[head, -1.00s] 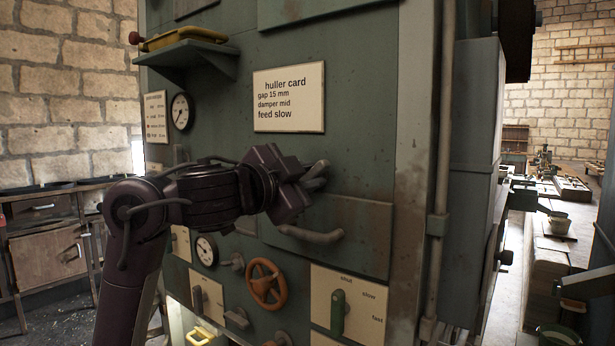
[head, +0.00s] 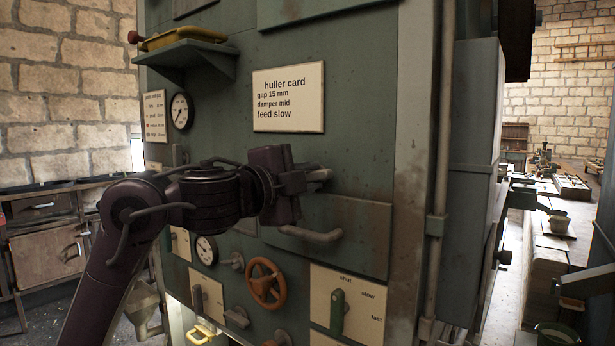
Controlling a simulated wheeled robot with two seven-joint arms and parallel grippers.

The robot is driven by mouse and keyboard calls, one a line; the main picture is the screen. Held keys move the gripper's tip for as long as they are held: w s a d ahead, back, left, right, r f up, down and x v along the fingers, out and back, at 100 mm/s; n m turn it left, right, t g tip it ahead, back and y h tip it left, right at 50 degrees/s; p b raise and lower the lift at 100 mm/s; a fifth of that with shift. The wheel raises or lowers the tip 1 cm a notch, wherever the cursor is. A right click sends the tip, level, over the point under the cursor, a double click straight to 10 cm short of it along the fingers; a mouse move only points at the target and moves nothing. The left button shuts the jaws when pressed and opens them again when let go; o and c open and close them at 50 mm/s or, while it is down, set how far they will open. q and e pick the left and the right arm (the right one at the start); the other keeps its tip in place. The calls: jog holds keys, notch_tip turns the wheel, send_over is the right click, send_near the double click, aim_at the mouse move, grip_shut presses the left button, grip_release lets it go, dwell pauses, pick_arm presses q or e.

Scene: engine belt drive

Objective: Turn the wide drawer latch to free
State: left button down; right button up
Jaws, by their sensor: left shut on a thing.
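The wide drawer (head: 362,222) is a green-grey front on the machine, with a curved grey pull handle (head: 322,237). Just above its top edge is the grey latch (head: 322,175). Its visible end lies about level, pointing right; the rest is hidden behind my gripper. My left gripper (head: 301,181) comes in from the left and is shut on the latch. My right gripper does not show.
A card panel (head: 289,97) is fixed above the latch. Below the drawer are an orange handwheel (head: 266,284) and a green lever (head: 338,313) on a plate. A shelf (head: 184,58) with a yellow-handled thing juts out at upper left. A vertical pipe (head: 439,170) runs at the right.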

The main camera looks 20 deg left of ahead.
pick_arm(q)
jog(key=shift+f+m, duration=0.15)
jog(key=shift+m, duration=1.05)
jog(key=c, duration=1.4)
grip_release()
jog(key=b+v, duration=0.1)
jog(key=v, duration=0.6)
jog(key=shift+s+a+b, duration=0.1)
jog(key=shift+s+b, duration=0.3)
